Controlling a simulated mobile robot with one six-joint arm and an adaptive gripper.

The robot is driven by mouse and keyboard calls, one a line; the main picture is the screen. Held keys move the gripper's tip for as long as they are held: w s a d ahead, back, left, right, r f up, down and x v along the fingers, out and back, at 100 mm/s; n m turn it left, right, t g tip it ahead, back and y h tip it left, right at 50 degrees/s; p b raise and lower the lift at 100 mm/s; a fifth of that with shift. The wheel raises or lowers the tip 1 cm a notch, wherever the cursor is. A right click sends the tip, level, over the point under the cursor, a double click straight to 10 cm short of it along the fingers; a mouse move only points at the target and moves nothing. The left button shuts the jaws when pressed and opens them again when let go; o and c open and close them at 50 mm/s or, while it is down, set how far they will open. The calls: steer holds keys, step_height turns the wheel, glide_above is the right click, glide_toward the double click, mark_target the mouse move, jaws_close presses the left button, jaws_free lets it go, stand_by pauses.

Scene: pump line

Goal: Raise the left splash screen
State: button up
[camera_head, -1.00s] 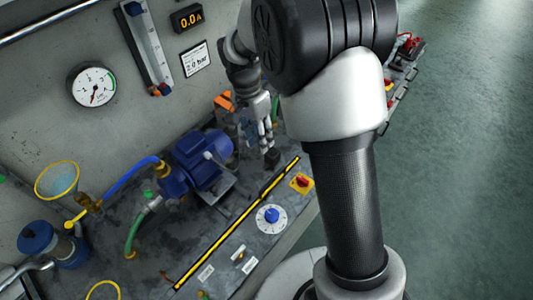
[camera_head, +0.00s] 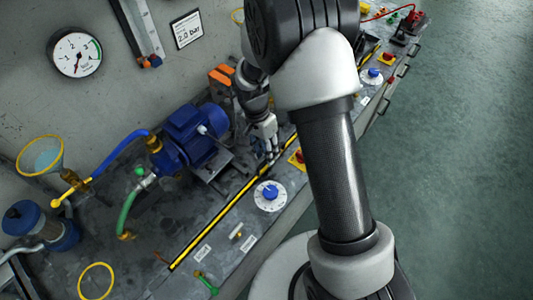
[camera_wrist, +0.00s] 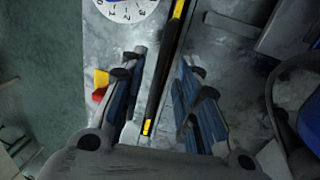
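A narrow yellow-and-black strip (camera_head: 222,216) runs along the front of the bench in the head view. It looks like the top edge of the left splash screen; no raised panel shows. In the wrist view the strip (camera_wrist: 174,45) runs between my fingers, with a dark section and a small yellow end. My gripper (camera_head: 270,155) is at the far part of this strip, just in front of the blue pump. In the wrist view my gripper (camera_wrist: 165,85) is open, one finger on each side of the strip. I cannot tell whether the fingers touch it.
The blue pump (camera_head: 193,136) stands behind the strip. A white dial with blue knob (camera_head: 270,194) and a red-yellow switch (camera_head: 297,157) lie in front of it. A green hose (camera_head: 126,212) and yellow ring (camera_head: 96,281) are at left. Open floor (camera_head: 450,180) lies to the right.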

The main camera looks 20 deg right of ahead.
steer(key=shift+f, duration=0.25)
steer(key=shift+c, duration=0.6)
jaws_close()
